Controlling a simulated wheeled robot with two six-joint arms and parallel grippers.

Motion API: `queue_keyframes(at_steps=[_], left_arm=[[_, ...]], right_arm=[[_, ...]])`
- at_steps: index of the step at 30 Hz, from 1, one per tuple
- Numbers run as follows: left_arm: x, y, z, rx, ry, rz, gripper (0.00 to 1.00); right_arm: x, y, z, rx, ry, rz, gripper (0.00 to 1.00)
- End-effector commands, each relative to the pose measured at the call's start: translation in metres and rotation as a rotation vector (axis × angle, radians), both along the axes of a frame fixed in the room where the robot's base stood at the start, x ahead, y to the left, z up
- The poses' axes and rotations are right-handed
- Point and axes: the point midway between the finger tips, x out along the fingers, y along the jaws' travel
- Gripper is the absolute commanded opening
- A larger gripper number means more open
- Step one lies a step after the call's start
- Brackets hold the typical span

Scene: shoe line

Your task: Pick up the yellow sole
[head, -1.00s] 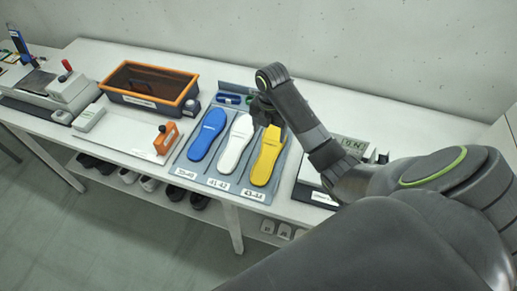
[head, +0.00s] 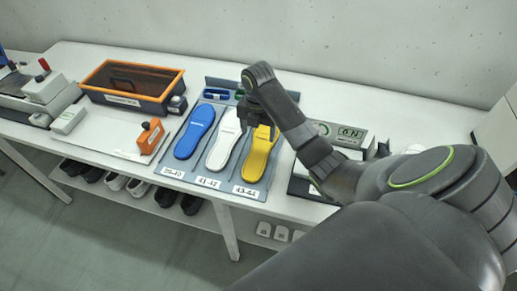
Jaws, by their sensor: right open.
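The yellow sole (head: 257,160) lies in the right-hand slot of a grey tray (head: 227,186), above a size label. A white sole (head: 222,146) lies to its left, and a blue sole (head: 195,132) left of that. My right gripper (head: 254,122) is open and points down over the upper end of the yellow sole, hiding part of it. Whether the fingers touch the sole cannot be told. My left gripper is not in view.
An orange-rimmed bin (head: 136,84) stands at the back left. A white board with an orange block (head: 150,136) lies left of the tray. A device with a display (head: 349,133) stands right, behind my arm. Shoes sit on a shelf below.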

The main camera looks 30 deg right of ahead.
Motion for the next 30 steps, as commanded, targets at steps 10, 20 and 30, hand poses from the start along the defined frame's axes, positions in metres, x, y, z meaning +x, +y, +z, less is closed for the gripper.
queue_keyframes(at_steps=[10,20,30], left_arm=[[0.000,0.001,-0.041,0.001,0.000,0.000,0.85],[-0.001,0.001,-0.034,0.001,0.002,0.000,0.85],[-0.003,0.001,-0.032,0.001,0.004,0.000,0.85]], right_arm=[[0.000,0.000,-0.042,0.000,0.000,0.000,0.71],[-0.007,0.004,-0.067,0.002,0.006,-0.002,0.71],[-0.006,0.003,-0.095,-0.001,-0.001,0.000,0.71]])
